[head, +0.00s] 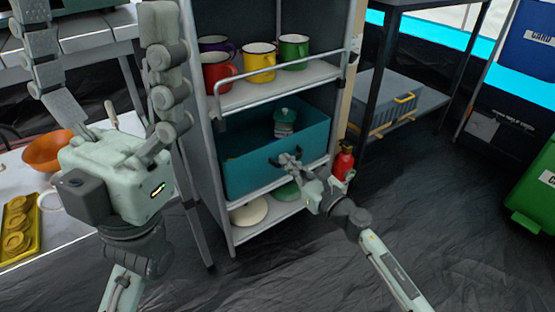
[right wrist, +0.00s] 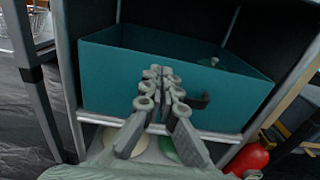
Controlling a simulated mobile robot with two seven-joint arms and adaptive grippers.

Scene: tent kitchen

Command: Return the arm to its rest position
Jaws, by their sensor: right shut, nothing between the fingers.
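My right gripper (head: 288,160) is shut and empty. In the head view it is in front of the teal drawer (head: 240,170) of the shelf unit, close to the drawer's dark handle. The right wrist view shows the shut fingers (right wrist: 160,78) in front of the drawer front (right wrist: 110,80), with the handle (right wrist: 197,102) just right of them. I cannot tell whether they touch it. My left gripper (head: 95,15) is raised close to the head camera at the left, its fingers spread wide with nothing between them.
Mugs, including a yellow mug (head: 259,62), stand on the shelf above the drawer. A pale-lidded container (head: 285,122) is inside the drawer. A red bottle-like object (head: 344,160) stands right of the unit. An orange bowl (head: 47,150) is on the left table. Floor at the lower right is clear.

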